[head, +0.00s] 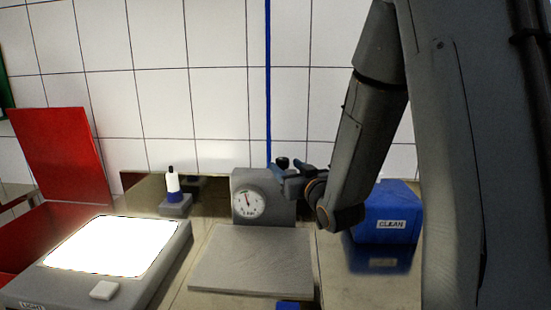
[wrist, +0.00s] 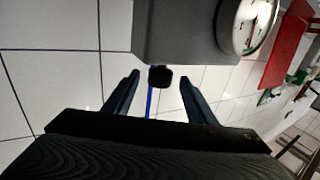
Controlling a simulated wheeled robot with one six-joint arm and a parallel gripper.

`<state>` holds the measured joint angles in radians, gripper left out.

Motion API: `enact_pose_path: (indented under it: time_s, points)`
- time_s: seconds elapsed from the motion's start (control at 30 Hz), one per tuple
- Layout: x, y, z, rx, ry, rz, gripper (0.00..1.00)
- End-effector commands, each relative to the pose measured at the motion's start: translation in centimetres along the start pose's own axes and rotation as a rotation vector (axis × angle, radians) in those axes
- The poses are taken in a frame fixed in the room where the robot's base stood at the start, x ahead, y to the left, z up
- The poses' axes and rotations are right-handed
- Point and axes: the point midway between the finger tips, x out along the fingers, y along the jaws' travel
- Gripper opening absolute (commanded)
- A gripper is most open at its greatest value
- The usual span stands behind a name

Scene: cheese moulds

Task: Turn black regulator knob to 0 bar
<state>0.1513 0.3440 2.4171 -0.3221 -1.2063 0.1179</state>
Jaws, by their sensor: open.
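The black regulator knob (wrist: 160,76) sits at the edge of the grey regulator block (wrist: 180,30) in the wrist view. My gripper (wrist: 160,78) is open, with one finger on each side of the knob and a gap to both. In the head view, my gripper (head: 289,168) is at the top right of the grey block (head: 272,208), and its fingers partly hide the knob. The round white gauge (head: 249,201) is on the block's front. Its needle points up and slightly left; its numbers are too small to read.
A grey plate (head: 252,262) lies in front of the block. A bright light box (head: 170,272) and a white-and-blue bottle (head: 173,184) are to the left, with a red panel (head: 60,150) beyond. A blue CLEAN box (head: 388,210) stands right, near my arm.

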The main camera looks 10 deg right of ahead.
Motion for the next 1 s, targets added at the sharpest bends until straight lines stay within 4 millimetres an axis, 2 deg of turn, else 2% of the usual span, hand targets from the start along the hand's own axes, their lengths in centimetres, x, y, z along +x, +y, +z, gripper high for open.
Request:
enact_pose_path:
  time_s: [0.53,0.7,0.93,1.0]
  points:
    - [6.9,-0.1,-0.1,0.000,0.001,-0.001,0.51]
    - [7.7,0.0,-0.1,0.000,0.003,0.000,0.51]
    - [7.7,0.0,-0.1,0.000,0.002,0.000,0.51]
    - [7.7,0.0,-0.1,0.000,0.002,0.000,0.39]
